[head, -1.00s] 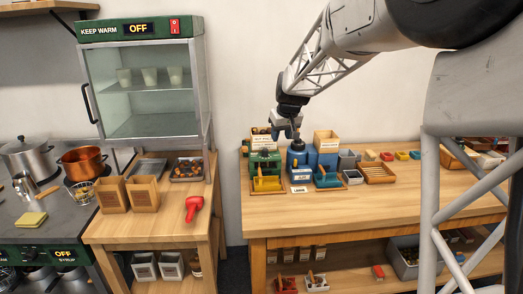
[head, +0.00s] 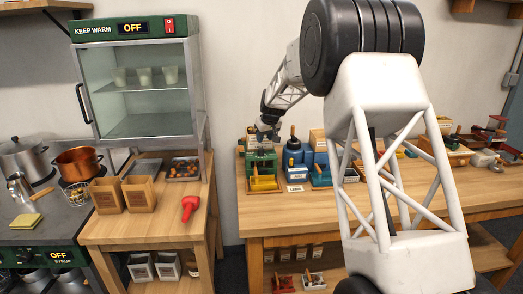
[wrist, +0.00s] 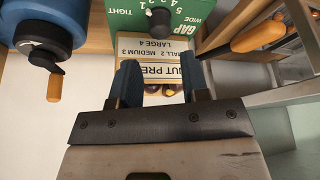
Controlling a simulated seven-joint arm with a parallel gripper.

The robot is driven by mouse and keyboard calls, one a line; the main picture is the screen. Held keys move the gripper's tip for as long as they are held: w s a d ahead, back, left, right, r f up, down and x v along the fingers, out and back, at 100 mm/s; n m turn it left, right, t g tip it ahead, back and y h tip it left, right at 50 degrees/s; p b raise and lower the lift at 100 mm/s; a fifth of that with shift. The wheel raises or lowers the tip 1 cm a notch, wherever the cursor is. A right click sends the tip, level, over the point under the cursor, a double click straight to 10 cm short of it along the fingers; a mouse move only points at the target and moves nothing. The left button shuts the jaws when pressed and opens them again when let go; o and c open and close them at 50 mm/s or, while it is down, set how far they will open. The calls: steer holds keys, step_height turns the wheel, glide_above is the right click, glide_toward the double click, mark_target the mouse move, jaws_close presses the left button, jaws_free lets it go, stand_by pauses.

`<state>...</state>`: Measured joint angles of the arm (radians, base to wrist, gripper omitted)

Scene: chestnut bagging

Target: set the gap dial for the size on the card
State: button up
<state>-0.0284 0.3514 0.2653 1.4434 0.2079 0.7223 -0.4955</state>
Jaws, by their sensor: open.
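The green machine (head: 262,160) stands at the left of the right-hand bench. In the wrist view its green face (wrist: 115,15) carries the gap dial (wrist: 158,20), a black knob ringed by numbers between "TIGHT" and "WIDE", all upside down. I cannot tell the dial's setting. A label (wrist: 150,50) beside it reads in part "MEDIUM 3" and "LARGE 4". A "NUT PRE..." sign (wrist: 160,73) is partly hidden by my fingers. My gripper (wrist: 160,82) is open and empty, apart from the dial. In the head view my gripper (head: 268,132) is above the green machine. A small white card (head: 296,188) is unreadable.
A blue machine (wrist: 40,25) with an orange-handled crank (wrist: 54,85) is close at left in the wrist view. A wooden-handled tool (wrist: 262,35) and grey metal bins (wrist: 245,75) are close at right. A few brown nuts (wrist: 168,90) show below the sign.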

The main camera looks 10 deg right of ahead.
mark_target(261, 149)
steer(key=shift+f, duration=0.2)
steer(key=shift+x, duration=3.75)
steer(key=c, duration=0.6)
steer(key=shift+m, duration=0.5)
steer(key=m+h, duration=0.2)
steer(key=m, duration=0.2)
steer(key=shift+a+m, duration=0.15)
steer(key=shift+m, duration=0.15)
steer(key=shift+m+h, duration=0.9)
steer(key=shift+m, duration=1.5)
